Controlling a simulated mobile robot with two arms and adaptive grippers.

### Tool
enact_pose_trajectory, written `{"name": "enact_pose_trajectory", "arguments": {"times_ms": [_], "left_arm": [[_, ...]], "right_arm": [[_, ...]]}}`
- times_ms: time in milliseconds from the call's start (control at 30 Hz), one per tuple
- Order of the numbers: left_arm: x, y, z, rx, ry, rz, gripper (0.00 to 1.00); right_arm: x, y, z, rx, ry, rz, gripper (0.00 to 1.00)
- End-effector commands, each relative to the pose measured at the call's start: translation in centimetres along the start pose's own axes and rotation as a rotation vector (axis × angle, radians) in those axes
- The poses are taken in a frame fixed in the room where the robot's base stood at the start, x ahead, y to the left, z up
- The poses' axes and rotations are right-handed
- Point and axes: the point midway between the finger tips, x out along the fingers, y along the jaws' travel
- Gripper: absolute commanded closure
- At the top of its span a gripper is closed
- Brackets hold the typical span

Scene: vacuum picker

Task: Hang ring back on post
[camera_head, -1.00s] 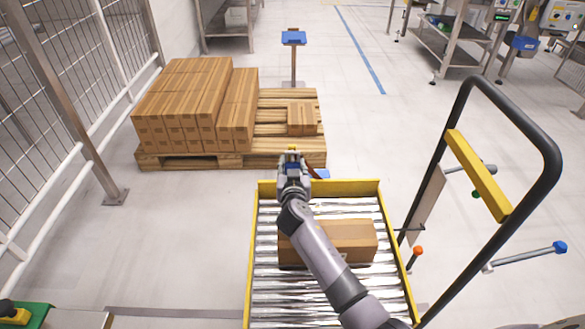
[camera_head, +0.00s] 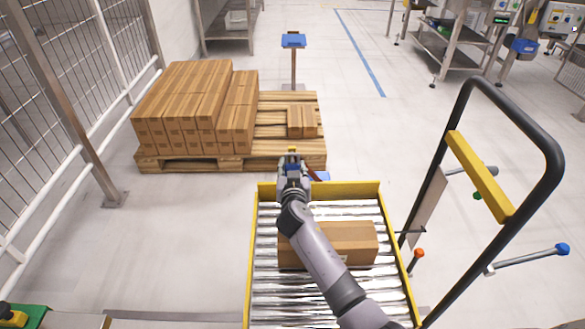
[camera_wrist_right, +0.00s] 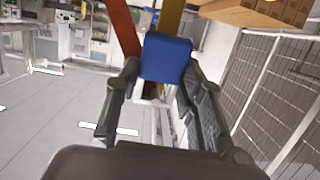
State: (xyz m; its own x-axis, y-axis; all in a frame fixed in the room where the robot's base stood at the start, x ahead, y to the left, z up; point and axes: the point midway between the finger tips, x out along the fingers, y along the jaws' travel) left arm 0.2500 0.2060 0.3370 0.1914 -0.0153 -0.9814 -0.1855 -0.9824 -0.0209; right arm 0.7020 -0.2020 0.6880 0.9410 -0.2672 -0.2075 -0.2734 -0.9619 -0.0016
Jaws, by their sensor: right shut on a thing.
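My right gripper (camera_head: 293,166) is at the far edge of the yellow-framed roller cart. In the right wrist view its fingers (camera_wrist_right: 160,90) are shut on a blue block (camera_wrist_right: 166,58), with a red bar (camera_wrist_right: 122,25) and a yellow bar (camera_wrist_right: 172,18) just beyond it. I cannot make out a ring for certain. A thin upright post (camera_head: 294,70) with a blue top stands behind the pallet. Horizontal pegs with a blue end (camera_head: 530,258) and an orange end (camera_head: 417,258) stick out at the cart's right side. I cannot tell which post is meant. My left gripper is not in view.
A cardboard box (camera_head: 352,245) lies on the cart's rollers (camera_head: 270,300), partly behind my arm. A wooden pallet (camera_head: 280,158) beyond carries stacked boxes (camera_head: 190,105). A black handle frame (camera_head: 545,150) with a yellow bar rises on the right. A mesh fence (camera_head: 60,120) bounds the left.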

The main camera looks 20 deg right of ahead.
Motion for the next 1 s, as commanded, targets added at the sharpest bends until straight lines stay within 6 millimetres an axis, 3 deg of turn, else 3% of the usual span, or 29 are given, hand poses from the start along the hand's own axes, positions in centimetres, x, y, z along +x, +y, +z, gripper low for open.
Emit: {"name": "enact_pose_trajectory", "arguments": {"times_ms": [133,167,500,833,1000], "left_arm": [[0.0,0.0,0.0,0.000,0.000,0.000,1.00],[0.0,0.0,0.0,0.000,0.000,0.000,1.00],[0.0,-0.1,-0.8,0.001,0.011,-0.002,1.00],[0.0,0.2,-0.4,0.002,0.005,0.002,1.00],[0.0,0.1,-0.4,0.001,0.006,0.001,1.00]], "right_arm": [[0.0,0.0,0.0,0.000,0.000,0.000,0.98],[0.0,0.0,0.0,0.000,0.000,0.000,0.63],[0.0,0.0,0.0,0.000,0.000,0.000,0.41],[-0.2,0.0,0.1,0.000,-0.001,0.000,0.41],[-1.7,-0.1,0.1,0.002,-0.001,-0.002,0.41]]}}
